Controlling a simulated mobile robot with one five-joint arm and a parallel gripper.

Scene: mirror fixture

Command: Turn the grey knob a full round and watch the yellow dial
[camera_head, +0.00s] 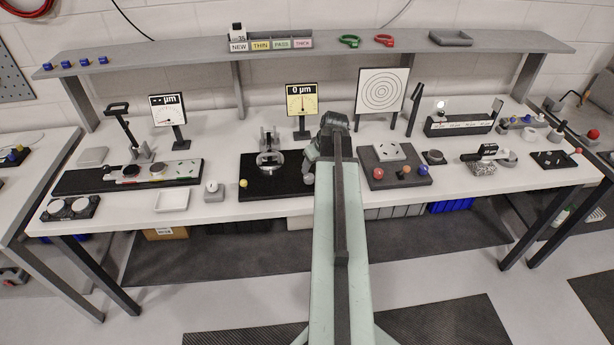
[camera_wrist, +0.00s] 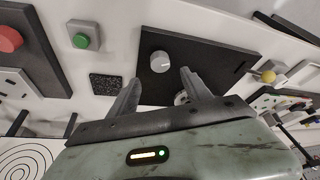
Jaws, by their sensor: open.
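The grey knob (camera_wrist: 160,62) is a short round knob with a pale mark on its top, on a black plate (camera_wrist: 205,58). My gripper (camera_wrist: 160,76) is open and empty, its fingers apart on either side of the line to the knob. The knob appears just beyond the fingertips; I see no contact. In the head view my gripper (camera_head: 311,164) is over the right part of the black plate (camera_head: 258,190), and my arm hides part of that area. The yellow dial (camera_head: 301,99) stands behind the plate and reads 0 µm, its needle near upright.
A round mirror-like part (camera_head: 270,158) stands on the plate, with a yellow ball (camera_head: 243,183) at its left front. A dark block with coloured balls (camera_head: 406,169) lies to the right. A white dial (camera_head: 167,109) stands left; a target board (camera_head: 382,91) stands behind right.

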